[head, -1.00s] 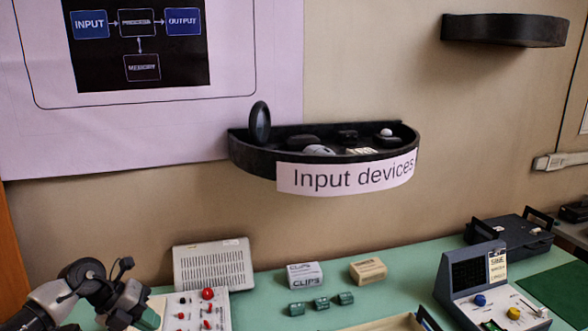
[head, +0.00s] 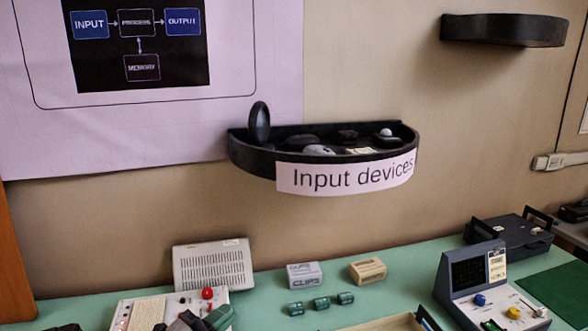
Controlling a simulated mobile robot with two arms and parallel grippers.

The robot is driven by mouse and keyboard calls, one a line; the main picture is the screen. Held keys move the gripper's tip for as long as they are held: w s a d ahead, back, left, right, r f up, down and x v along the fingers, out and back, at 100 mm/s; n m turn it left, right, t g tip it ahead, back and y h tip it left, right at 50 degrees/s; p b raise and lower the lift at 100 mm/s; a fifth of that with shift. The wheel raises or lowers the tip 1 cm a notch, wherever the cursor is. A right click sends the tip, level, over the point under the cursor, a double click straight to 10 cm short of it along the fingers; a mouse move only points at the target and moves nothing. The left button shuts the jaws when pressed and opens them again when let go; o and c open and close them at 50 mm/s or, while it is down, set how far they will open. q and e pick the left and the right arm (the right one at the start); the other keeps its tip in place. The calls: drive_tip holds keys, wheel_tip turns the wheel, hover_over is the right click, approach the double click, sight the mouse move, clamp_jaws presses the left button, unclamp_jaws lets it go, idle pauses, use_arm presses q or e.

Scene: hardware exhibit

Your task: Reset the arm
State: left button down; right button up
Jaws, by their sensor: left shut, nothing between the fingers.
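My left gripper (head: 205,319) shows at the bottom edge of the head view, left of centre. Only dark grey and green end parts of it are in the picture, and they look closed together with nothing seen between them. It is in front of a white breadboard panel (head: 127,313) with red knobs and hides part of it. The rest of my left arm is mostly below the picture. My right gripper is not in view.
A grey vented box (head: 212,265), a clips box (head: 304,275), a tan box (head: 367,270) and small green cylinders (head: 321,304) stand on the green table (head: 405,262). A meter console (head: 470,275) is at right. A black shelf (head: 250,160) hangs above.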

use_arm(q)
drive_tip(key=s+a+f+n+g+y, duration=0.2)
drive_tip(key=s+a+f+n+y, duration=0.65)
drive_tip(key=n+y, duration=0.7)
drive_tip(key=s+f+n+g+h, duration=0.1)
drive_tip(key=s+f+n+g, duration=0.15)
drive_tip(key=s, duration=0.45)
drive_tip(key=s+d+f+n+g+h, duration=0.1)
drive_tip(key=s+f+g, duration=0.25)
drive_tip(key=s, duration=0.35)
drive_tip(key=s+f+n+g+h, duration=0.1)
drive_tip(key=s+f+g, duration=0.1)
drive_tip(key=s+g, duration=0.3)
wheel_tip(320, 180, down, 25)
drive_tip(key=s, duration=0.2)
drive_tip(key=s+a+f+g, duration=0.1)
drive_tip(key=s+a+f, duration=0.1)
drive_tip(key=s+f, duration=1.4)
drive_tip(key=shift+s+a+f+y, duration=0.15)
drive_tip(key=shift+a+f+y, duration=0.2)
drive_tip(key=shift+f, duration=0.3)
